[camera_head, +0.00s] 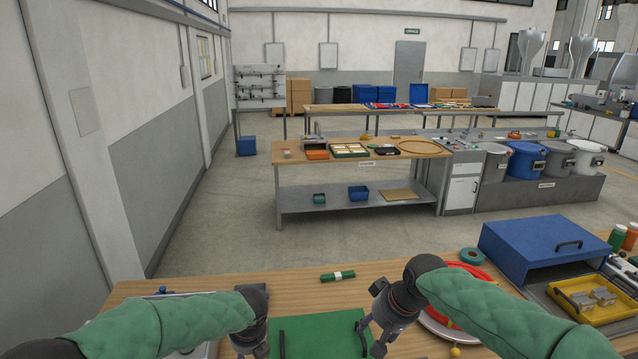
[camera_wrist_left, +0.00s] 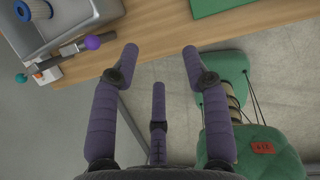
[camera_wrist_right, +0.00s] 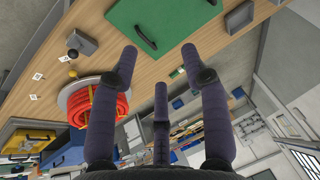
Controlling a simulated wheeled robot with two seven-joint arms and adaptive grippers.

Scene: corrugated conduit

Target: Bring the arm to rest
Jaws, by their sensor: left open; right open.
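My left gripper (camera_head: 253,351) is at the near edge of the wooden table (camera_head: 235,286), left of the green board (camera_head: 315,331). In the left wrist view its fingers (camera_wrist_left: 160,54) are spread with nothing between them. My right gripper (camera_head: 370,338) is at the right side of the green board. In the right wrist view its fingers (camera_wrist_right: 159,52) are also apart and empty, with the board (camera_wrist_right: 178,14) and its dark handle beyond them. In the head view my right forearm partly hides the red conduit coil (camera_head: 484,273); it shows fuller in the right wrist view (camera_wrist_right: 97,107).
A green roll with a white band (camera_head: 338,276) lies behind the board. A blue box (camera_head: 535,245) and a yellow tray (camera_head: 586,304) stand at the right. A grey bin holding a blue filter (camera_wrist_left: 33,10) is at the left. Bare tabletop shows behind the board.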

